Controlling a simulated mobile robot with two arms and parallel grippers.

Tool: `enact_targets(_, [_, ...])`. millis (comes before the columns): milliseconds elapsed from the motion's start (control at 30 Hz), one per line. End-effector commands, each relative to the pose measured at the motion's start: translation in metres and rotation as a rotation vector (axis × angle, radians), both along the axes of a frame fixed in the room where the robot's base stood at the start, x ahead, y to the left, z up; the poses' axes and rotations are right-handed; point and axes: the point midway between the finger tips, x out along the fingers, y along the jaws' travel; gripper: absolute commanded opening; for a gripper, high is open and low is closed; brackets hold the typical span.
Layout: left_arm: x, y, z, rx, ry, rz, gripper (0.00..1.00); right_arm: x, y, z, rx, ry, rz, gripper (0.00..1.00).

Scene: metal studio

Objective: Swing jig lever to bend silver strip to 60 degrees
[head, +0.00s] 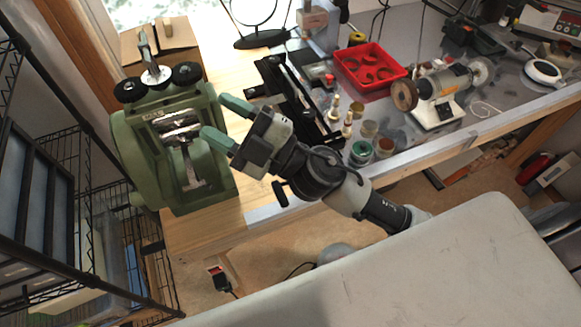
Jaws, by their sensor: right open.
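My right gripper (213,114) is open, its two green fingers apart and pointing left, with nothing between them. It hangs in front of the wooden bench, just right of a green rolling mill. A long black metal device (299,103) lies on the bench behind and right of the gripper; it may be the jig. My right gripper and arm cover part of it. I cannot make out the lever or the silver strip for sure. My left gripper is not in view.
The green rolling mill (129,149) stands at the bench's left end. A red tray (349,66), small jars (361,151) and a bench motor with wheels (446,83) stand to the right. Black wire shelving (88,226) is at left. A pale surface (440,265) fills the lower right.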

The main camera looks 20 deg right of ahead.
Motion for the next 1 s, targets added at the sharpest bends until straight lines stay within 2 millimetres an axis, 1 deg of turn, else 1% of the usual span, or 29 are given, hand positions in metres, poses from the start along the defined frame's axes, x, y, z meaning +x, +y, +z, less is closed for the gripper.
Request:
enact_targets(33, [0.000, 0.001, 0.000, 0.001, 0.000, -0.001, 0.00, -0.011, 0.016, 0.003, -0.091, -0.093, 0.110, 0.51])
enact_targets(100, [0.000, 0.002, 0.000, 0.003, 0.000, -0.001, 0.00, -0.029, 0.036, -0.004, -0.231, -0.196, 0.263, 0.51])
enact_targets(167, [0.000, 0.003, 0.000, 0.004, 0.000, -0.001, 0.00, -0.043, 0.047, -0.018, -0.371, -0.265, 0.388, 0.51])
enact_targets(200, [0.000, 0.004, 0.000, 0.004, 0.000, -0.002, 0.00, -0.050, 0.050, -0.030, -0.474, -0.300, 0.467, 0.51])
enact_targets(267, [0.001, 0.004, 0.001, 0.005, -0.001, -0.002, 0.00, -0.058, 0.051, -0.052, -0.640, -0.336, 0.575, 0.51])
enact_targets(300, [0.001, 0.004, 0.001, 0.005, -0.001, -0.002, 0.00, -0.061, 0.047, -0.068, -0.758, -0.348, 0.640, 0.51])
enact_targets(367, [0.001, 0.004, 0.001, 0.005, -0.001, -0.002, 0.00, -0.061, 0.035, -0.093, -0.945, -0.348, 0.722, 0.51])
enact_targets(400, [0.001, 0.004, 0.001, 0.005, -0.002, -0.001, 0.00, -0.059, 0.023, -0.109, -1.072, -0.337, 0.767, 0.51])
enact_targets(467, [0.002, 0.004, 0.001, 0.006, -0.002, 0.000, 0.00, -0.053, 0.002, -0.130, -1.259, -0.304, 0.815, 0.51])
enact_targets(500, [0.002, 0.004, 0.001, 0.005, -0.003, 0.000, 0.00, -0.047, -0.014, -0.141, -1.375, -0.272, 0.835, 0.51])
enact_targets(600, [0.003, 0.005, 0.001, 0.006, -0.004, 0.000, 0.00, -0.033, -0.052, -0.158, -1.619, -0.186, 0.853, 0.51])
enact_targets(633, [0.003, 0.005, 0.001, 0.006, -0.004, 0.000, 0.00, -0.029, -0.062, -0.161, -1.676, -0.161, 0.851, 0.51])
enact_targets(700, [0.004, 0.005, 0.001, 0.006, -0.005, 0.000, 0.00, -0.022, -0.081, -0.166, -1.779, -0.109, 0.846, 0.51])
enact_targets(800, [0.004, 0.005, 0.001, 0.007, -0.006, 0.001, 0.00, -0.017, -0.096, -0.168, -1.861, -0.066, 0.836, 0.51])
enact_targets(900, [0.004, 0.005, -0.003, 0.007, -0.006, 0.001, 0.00, -0.016, -0.099, -0.174, -1.881, -0.052, 0.835, 0.51])
enact_targets(1000, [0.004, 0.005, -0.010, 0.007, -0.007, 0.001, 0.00, -0.016, -0.096, -0.184, -1.880, -0.054, 0.837, 0.51])
